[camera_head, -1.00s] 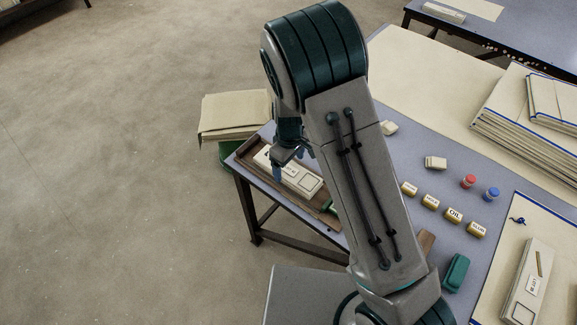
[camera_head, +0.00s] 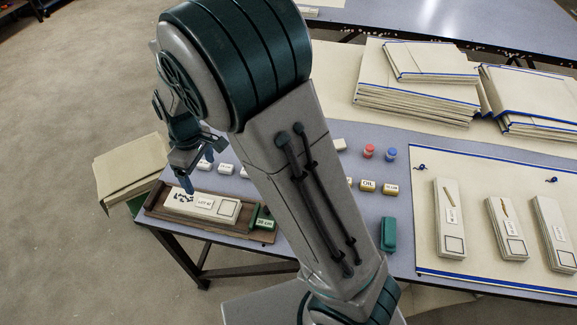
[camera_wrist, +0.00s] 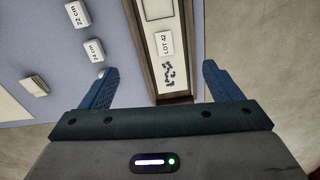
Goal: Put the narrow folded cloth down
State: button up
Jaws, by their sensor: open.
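The narrow folded cloth (camera_head: 213,208) is a long cream bundle with a "LOT 42" label and a square outline. It lies flat in a shallow wooden tray (camera_head: 238,233) at the table's left corner. Dark marks show at its left end. In the wrist view, the cloth (camera_wrist: 153,12) runs lengthwise between my fingers, inside the tray wall (camera_wrist: 143,55). My gripper (camera_head: 199,173) is open and empty above the cloth's left end. In the wrist view, the blue fingers of my gripper (camera_wrist: 160,85) stand wide apart on either side of the tray, clear of the cloth.
A green block (camera_head: 262,218) sits at the tray's right end. White size blocks (camera_wrist: 78,14) lie beside the tray. Three narrow folded cloths (camera_head: 507,228) lie on a blue-edged mat (camera_head: 400,262) at right. A beige stack (camera_head: 130,165) stands past the table's left edge.

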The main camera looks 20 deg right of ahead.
jog(key=s+d+r+m+t, duration=0.1)
jog(key=s+d+r+m, duration=0.4)
jog(key=s+d, duration=0.3)
jog(key=s+d+r+m+t, duration=0.1)
jog(key=s+d+r+m, duration=0.5)
jog(key=s+d, duration=0.3)
jog(key=d+r, duration=0.1)
jog(key=d, duration=0.2)
jog(key=shift+r+t, duration=0.3)
jog(key=shift+t, duration=0.1)
